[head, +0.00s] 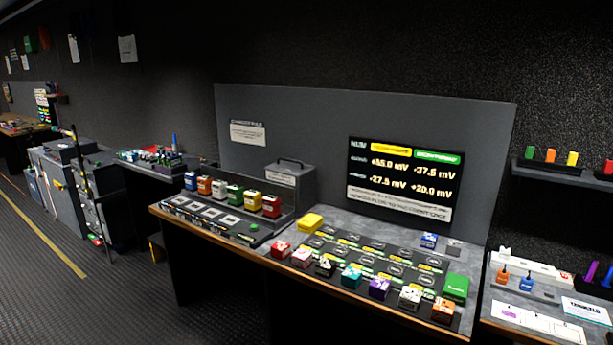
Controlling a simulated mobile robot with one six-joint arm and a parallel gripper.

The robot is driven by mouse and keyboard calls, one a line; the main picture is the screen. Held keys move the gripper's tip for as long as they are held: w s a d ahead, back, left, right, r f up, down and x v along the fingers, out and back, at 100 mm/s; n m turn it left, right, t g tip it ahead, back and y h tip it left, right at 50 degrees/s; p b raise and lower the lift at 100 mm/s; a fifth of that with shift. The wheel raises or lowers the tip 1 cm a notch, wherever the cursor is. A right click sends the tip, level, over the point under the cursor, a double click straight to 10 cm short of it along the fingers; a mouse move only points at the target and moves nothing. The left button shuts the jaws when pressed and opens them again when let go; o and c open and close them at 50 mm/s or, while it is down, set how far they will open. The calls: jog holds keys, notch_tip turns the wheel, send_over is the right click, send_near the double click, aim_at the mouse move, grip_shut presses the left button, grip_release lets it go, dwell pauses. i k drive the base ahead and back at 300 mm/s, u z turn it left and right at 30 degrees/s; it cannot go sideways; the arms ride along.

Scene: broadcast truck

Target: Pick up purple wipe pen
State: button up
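A thin purple stick (592,272), which looks like the purple wipe pen, stands slightly tilted near the right edge of the head view. It is at the back of the right-hand bench (540,322). My gripper and arm are not in view.
A white rack (533,270) and orange (502,276) and blue (526,284) items share the right-hand bench with white cards (538,322). A shelf (560,174) hangs above. The centre desk (340,225) carries several coloured blocks. Open floor (70,290) lies left.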

aim_at(595, 263)
jog(key=u, duration=0.05)
jog(key=k, duration=0.7)
jog(key=z, duration=0.55)
jog(key=i, duration=0.95)
jog(key=z, duration=0.8)
jog(key=i, duration=0.75)
jog(key=z, duration=0.3)
